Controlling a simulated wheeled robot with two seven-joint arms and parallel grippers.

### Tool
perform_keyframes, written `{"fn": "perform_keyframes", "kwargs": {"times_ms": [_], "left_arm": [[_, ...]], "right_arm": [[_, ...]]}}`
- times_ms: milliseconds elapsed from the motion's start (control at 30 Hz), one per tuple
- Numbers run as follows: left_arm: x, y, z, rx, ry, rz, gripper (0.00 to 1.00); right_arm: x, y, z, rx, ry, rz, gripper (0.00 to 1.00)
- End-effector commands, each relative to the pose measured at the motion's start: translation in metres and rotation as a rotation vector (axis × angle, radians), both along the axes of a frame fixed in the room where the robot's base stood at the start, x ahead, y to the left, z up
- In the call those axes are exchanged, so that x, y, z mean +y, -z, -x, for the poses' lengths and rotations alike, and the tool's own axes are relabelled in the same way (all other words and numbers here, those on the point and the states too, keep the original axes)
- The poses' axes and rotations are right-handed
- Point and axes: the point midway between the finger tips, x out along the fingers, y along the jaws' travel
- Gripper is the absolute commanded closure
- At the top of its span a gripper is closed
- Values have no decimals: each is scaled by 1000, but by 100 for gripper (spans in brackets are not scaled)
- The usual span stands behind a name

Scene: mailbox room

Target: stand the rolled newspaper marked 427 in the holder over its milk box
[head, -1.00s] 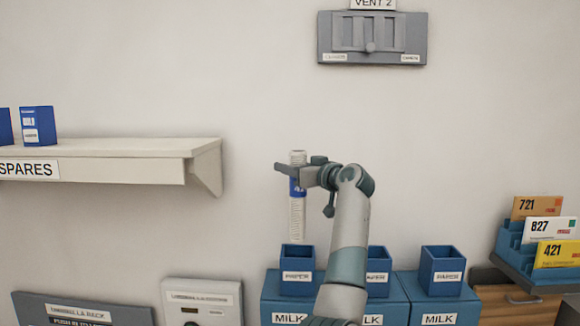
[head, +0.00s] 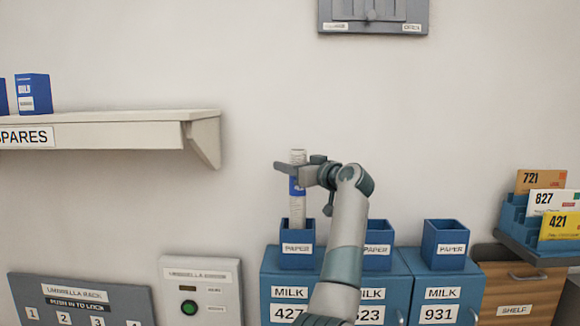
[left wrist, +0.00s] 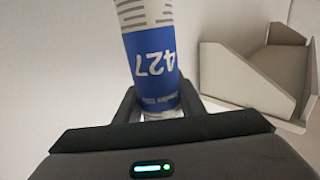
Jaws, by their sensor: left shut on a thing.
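The rolled newspaper (head: 297,208) is a white upright roll with a blue band. The band reads 427, upside down, in the left wrist view (left wrist: 150,62). My left gripper (head: 296,172) is shut on its upper part. The lower end of the roll meets the open top of the blue PAPER holder (head: 297,248) and seems to be inside it, hidden by the front wall. This holder stands on the blue milk box marked 427 (head: 290,292). My right gripper is not in view.
More PAPER holders stand to the right, over the milk box marked 523 (head: 372,293), partly behind my arm, and the one marked 931 (head: 440,293). A spares shelf (head: 100,130) is at left, a letter rack (head: 515,225) at right.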

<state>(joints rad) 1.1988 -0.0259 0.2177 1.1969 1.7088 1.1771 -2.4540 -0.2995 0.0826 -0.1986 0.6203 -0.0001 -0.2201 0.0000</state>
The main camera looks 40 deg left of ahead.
Motion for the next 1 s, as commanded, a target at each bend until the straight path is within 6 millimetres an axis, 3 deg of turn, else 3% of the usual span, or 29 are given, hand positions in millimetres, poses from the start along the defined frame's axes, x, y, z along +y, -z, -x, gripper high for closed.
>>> {"fn": "perform_keyframes", "kwargs": {"times_ms": [400,933,967,1000], "left_arm": [[-1,30,0,0,1,0,100],[0,38,0,0,0,-1,100],[0,38,0,0,0,-1,62],[0,38,0,0,0,-1,52]], "right_arm": [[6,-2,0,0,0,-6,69],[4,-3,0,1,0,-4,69],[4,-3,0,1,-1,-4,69],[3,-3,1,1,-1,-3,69]]}}
